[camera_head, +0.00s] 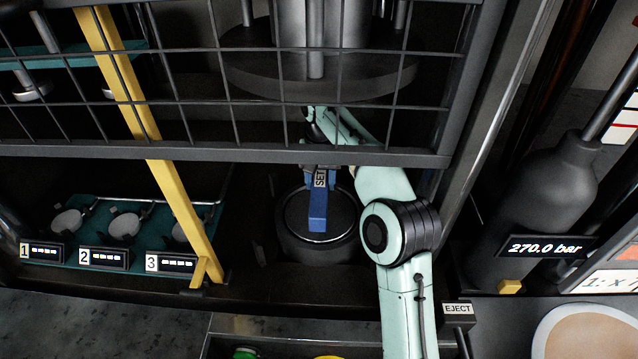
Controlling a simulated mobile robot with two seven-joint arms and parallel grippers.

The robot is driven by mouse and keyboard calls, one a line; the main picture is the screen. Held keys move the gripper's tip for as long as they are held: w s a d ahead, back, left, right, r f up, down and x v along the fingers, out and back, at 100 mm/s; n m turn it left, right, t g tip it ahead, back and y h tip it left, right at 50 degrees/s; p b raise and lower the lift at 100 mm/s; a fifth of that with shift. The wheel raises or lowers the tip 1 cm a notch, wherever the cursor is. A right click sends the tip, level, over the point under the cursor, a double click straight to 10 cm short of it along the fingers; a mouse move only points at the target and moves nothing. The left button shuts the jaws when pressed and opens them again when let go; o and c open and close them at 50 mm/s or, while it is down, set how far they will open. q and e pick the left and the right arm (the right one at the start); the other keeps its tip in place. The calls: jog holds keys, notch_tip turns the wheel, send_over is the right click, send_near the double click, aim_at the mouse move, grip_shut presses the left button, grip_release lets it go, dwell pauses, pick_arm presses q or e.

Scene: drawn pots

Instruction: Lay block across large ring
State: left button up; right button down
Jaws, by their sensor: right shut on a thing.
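My right arm reaches in from the bottom and under the mesh guard. My right gripper (319,167) is small and partly hidden behind the guard's lower bar. It is shut on a blue block (318,212), which has a pale label reading "SET" at its upper part. The block shows over the large ring (349,232), a thin bright rim around a dark round top. The block's near end lies inside the rim in the picture; I cannot tell whether it touches. My left gripper is not in view.
A dark mesh guard (230,152) crosses the upper part. A dark round press plate (260,80) hangs above the ring. A yellow bar (160,165) slants down at left, beside a teal tray (95,262) with numbered places. A gas cylinder (535,190) stands at right.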

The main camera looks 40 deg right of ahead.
notch_tip(320, 180, down, 2)
jog(key=shift+s, duration=0.15)
notch_tip(320, 180, down, 4)
jog(key=shift+r+b, duration=0.1)
jog(key=shift+b, duration=0.7)
jog(key=shift+f, duration=0.5)
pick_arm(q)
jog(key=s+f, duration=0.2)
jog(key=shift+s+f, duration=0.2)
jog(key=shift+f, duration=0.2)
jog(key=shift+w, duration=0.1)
pick_arm(e)
jog(key=shift+f, duration=0.1)
jog(key=c, duration=0.5)
grip_release()
jog(key=shift+f, duration=0.1)
